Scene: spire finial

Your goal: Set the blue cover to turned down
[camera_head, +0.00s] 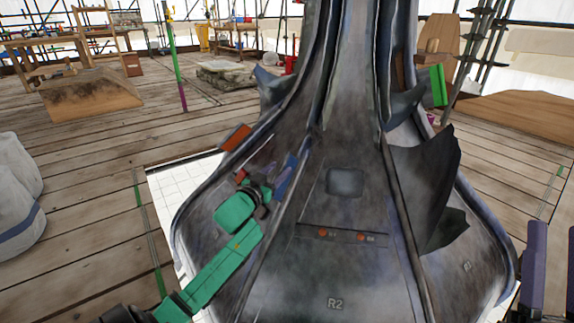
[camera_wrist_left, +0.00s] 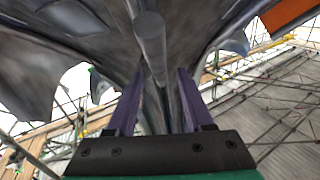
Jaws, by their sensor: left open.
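A small blue piece (camera_head: 291,161), which looks like the blue cover, sits on the left flank of the dark metal spire (camera_head: 345,255). It is partly hidden by my left gripper (camera_head: 284,179), so its tilt cannot be told. My left gripper is open, its purple fingers close to the spire's side; I cannot tell whether they touch the blue piece. In the left wrist view the two fingers stand apart, with a grey rod (camera_wrist_left: 150,42) showing between and beyond them. My right gripper (camera_head: 552,268) is at the lower right edge, its two purple fingers apart, away from the spire.
An orange-red flap (camera_head: 237,137) sticks out left of the blue piece. A green block (camera_head: 437,86) is at the spire's right, above dark jagged metal leaves (camera_head: 425,180). A white bag (camera_head: 17,195) lies at the left.

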